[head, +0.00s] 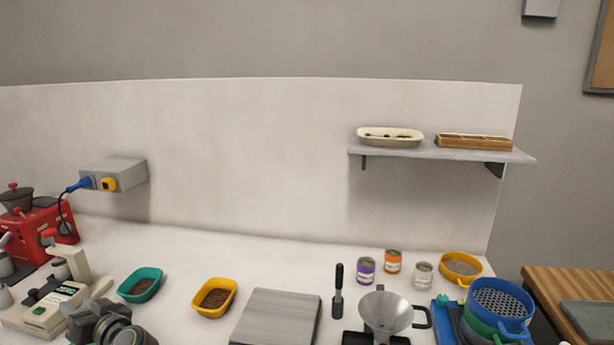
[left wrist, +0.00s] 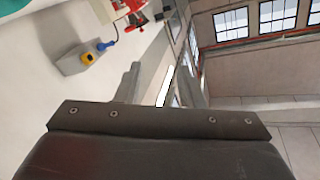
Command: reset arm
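My left gripper (left wrist: 162,78) shows in the left wrist view with its two grey fingers apart and nothing between them. It points past the grey wall box toward the windows and the red machine. In the head view, dark grey parts of my left arm rise at the lower left edge, in front of the bench. The fingers cannot be made out there. My right gripper is in neither view.
On the white bench are a red grinder (head: 45,228), a green bowl (head: 140,285), a yellow bowl (head: 214,298), a grey plate (head: 277,318), a funnel (head: 388,311), several small cans and blue sieves (head: 497,302). A shelf (head: 430,152) holds two trays. The bench's back middle is clear.

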